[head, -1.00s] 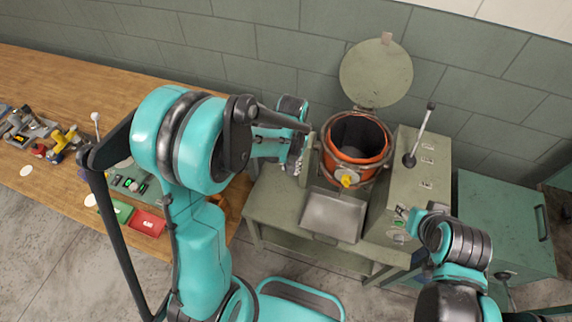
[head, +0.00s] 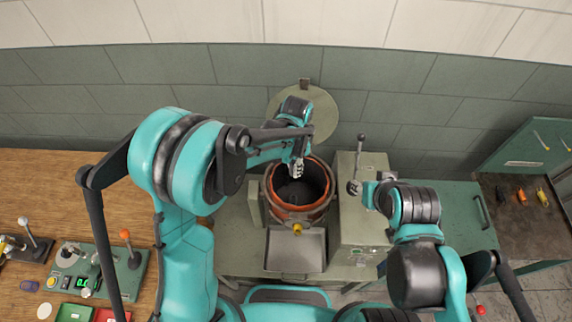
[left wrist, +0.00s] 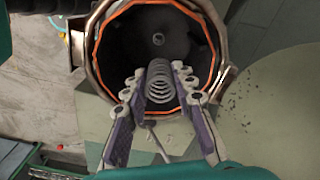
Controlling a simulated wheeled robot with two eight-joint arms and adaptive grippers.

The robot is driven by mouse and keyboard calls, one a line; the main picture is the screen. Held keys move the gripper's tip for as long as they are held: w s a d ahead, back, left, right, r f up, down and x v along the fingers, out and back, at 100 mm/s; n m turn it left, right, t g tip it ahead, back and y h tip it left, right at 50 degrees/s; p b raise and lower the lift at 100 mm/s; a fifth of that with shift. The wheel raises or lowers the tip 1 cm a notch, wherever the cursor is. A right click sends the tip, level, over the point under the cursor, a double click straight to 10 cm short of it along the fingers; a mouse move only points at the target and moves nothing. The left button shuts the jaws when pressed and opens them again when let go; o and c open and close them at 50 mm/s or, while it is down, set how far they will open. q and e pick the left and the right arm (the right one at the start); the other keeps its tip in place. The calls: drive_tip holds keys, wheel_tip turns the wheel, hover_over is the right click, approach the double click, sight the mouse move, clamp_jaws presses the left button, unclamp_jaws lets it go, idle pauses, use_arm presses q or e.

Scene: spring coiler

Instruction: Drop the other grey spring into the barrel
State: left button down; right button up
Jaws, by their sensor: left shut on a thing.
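The barrel (head: 272,196) is a round drum with an orange-red rim and a dark inside, and its mouth faces up. It fills the top middle of the left wrist view (left wrist: 94,52). My left gripper (head: 298,172) is over the barrel's mouth in the head view. In the left wrist view its fingers (left wrist: 160,98) are shut on a grey coil spring (left wrist: 160,84), which shows against the barrel's dark opening.
The barrel's round lid (head: 325,118) stands open behind it. A metal tray (head: 295,250) is in front. A grey-green control box (head: 350,225) with an upright lever (head: 358,165) stands to the right. A wooden bench (head: 60,185) with small devices is at the left.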

use_arm(q)
drive_tip(key=shift+s+f+b, duration=0.35)
drive_tip(key=shift+s, duration=0.1)
drive_tip(key=f+b, duration=0.2)
drive_tip(key=f, duration=0.2)
drive_tip(key=shift+w+f, duration=0.1)
drive_tip(key=shift+w, duration=0.1)
drive_tip(key=shift+s+f+b, duration=0.15)
drive_tip(key=shift+f+b, duration=0.2)
drive_tip(key=shift+b, duration=0.1)
use_arm(e)
drive_tip(key=f, duration=0.1)
drive_tip(key=s+f, duration=0.1)
drive_tip(key=f, duration=0.1)
drive_tip(key=shift+f, duration=0.2)
drive_tip(key=shift+w, duration=0.1)
use_arm(q)
drive_tip(key=c, duration=1.2)
unclamp_jaws()
drive_tip(key=shift+o, duration=0.2)
drive_tip(key=shift+r, duration=0.1)
wheel_tip(320, 180, up, 12)
drive_tip(key=shift+f, duration=0.1)
